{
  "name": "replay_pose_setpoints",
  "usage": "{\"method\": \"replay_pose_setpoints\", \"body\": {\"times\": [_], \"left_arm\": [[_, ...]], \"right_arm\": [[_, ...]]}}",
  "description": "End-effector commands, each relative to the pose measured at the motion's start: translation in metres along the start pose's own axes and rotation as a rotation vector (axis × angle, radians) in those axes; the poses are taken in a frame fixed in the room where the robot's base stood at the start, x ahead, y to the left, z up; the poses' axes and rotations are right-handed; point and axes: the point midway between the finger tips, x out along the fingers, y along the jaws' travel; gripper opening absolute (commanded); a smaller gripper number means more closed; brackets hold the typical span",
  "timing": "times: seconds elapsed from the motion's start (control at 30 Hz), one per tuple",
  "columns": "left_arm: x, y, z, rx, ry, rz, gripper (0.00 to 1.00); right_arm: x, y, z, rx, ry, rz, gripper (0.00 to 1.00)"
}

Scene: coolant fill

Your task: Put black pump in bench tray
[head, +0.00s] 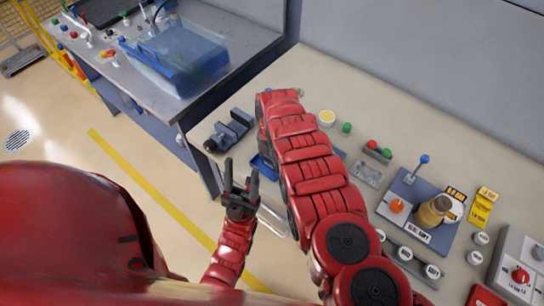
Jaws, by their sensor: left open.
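My left gripper (241,178) is open, with its two dark fingers pointing up the picture and nothing seen between them. It is in front of the bench edge, below a dark grey vise-like object (236,125) on the bench. A blue tray (260,166) lies on the bench just behind the left gripper, mostly covered by it and by my right arm. My right arm reaches up across the bench, and its gripper is hidden behind or beyond its forearm. I cannot pick out the black pump with certainty.
A blue-walled tank (178,55) stands on the grey cabinet at the upper left. The floor has a yellow line (140,170).

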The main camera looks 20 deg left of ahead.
Motion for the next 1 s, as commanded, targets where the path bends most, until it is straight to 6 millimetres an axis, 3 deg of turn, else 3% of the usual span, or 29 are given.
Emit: {"method": "replay_pose_setpoints", "body": {"times": [0.57,1.0], "left_arm": [[-0.001,0.0,0.0,0.0,0.0,0.0,0.53],[-0.024,0.001,0.004,0.0,0.0,0.0,0.53]], "right_arm": [[-0.008,0.001,0.0,0.002,0.0,0.002,0.9],[-0.058,0.001,0.001,0.002,-0.001,0.003,0.9]]}}
